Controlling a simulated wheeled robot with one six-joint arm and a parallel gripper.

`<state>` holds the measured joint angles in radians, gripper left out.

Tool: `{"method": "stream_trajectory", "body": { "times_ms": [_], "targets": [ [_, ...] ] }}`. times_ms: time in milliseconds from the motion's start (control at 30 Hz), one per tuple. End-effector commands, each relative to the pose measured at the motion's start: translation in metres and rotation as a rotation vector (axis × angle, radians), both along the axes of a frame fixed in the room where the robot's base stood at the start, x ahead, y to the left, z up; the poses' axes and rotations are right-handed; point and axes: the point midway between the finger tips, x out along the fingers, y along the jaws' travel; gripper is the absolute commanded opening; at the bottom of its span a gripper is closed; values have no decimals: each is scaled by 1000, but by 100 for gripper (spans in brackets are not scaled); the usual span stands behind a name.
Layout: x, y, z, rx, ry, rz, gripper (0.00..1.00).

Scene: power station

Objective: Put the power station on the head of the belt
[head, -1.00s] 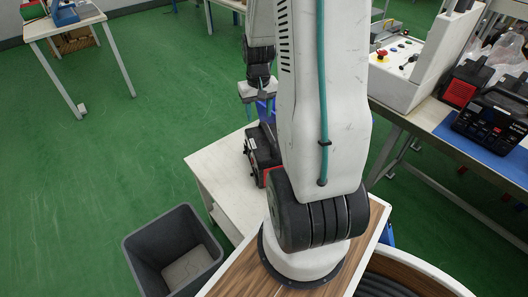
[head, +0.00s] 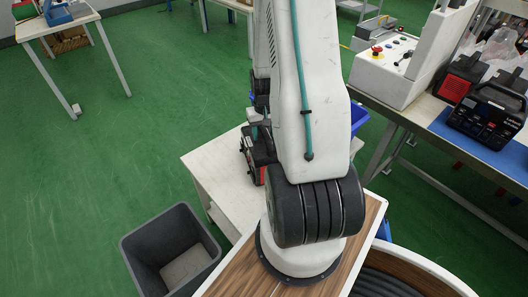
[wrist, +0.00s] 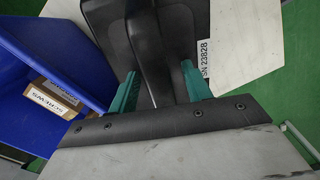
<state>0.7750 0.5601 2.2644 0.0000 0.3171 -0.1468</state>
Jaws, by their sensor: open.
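A black and red power station (head: 252,160) stands on the white table, partly hidden behind my arm in the head view. In the wrist view its black top and raised handle (wrist: 158,60) fill the upper middle, with a white serial label on the right. My gripper (wrist: 159,70) is open, its two teal fingers on either side of the handle and apart from each other. In the head view my gripper is mostly hidden by my arm. The blue belt (head: 460,134) is on the right-hand bench and carries other black and red power stations (head: 490,108).
A blue bin (wrist: 40,60) with small cardboard boxes is close left of the power station in the wrist view. A control box (head: 385,75) with a red button stands beside the belt. A grey waste bin (head: 170,250) is on the floor. Green floor at left is open.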

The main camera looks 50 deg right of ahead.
Motion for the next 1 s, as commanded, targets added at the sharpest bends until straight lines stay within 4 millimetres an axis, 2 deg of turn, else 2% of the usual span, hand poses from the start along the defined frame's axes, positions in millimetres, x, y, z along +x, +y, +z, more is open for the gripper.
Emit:
{"method": "stream_trajectory", "body": {
  "times_ms": [100,267,300,1000],
  "targets": [
    [0,0,0,0,0,0,49],
    [0,0,1,0,0,0,5],
    [0,0,1,0,0,0,0],
    [0,0,1,0,0,0,0]
  ]
}}
